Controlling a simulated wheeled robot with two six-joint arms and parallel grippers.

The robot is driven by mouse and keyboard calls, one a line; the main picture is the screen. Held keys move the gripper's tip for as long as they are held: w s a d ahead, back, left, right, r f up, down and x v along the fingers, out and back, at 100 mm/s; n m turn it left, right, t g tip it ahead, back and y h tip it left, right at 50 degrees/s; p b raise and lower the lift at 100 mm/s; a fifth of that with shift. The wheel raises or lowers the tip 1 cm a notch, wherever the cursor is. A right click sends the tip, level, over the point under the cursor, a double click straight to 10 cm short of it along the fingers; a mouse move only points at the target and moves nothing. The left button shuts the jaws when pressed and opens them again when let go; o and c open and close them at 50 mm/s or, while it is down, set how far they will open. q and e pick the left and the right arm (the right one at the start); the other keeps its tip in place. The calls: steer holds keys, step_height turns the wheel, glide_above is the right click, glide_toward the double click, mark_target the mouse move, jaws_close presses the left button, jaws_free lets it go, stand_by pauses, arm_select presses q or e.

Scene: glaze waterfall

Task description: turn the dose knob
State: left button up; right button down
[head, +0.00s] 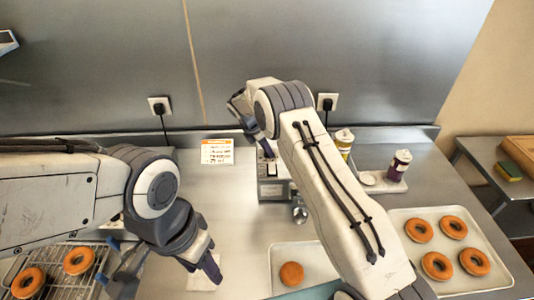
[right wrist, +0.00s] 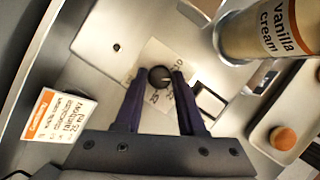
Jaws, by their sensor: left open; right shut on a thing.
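The dose knob (right wrist: 159,77) is a small round black knob with a light pointer mark, on a pale printed dial plate, seen in the right wrist view. My right gripper (right wrist: 159,84) has its two dark fingers on either side of the knob, shut on it. In the head view, the steel machine (head: 273,190) stands near the back of the counter. My right gripper (head: 264,148) reaches down over its top, and the knob is hidden there. My left gripper (head: 203,265) is open and empty, low over the counter at the front left.
A vanilla cream container (right wrist: 268,32) stands close to my right gripper. An orange-headed card (head: 217,151) is by the back wall. Donuts lie on the left rack (head: 62,284), a middle tray (head: 285,254) and a right tray (head: 440,213). Bottles (head: 398,166) stand at the back right.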

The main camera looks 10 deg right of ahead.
steer(key=m+g+b, duration=0.1)
steer(key=m, duration=0.1)
steer(key=shift+w+f+m, duration=0.1)
steer(key=shift+w+m, duration=0.05)
steer(key=shift+m, duration=0.25)
steer(key=shift+m+g+b, duration=0.3)
steer(key=shift+m+g, duration=0.2)
steer(key=shift+m, duration=0.7)
steer(key=shift+m+g, duration=0.3)
steer(key=shift+m, duration=0.5)
steer(key=c, duration=0.5)
jaws_free()
steer(key=shift+r, duration=0.2)
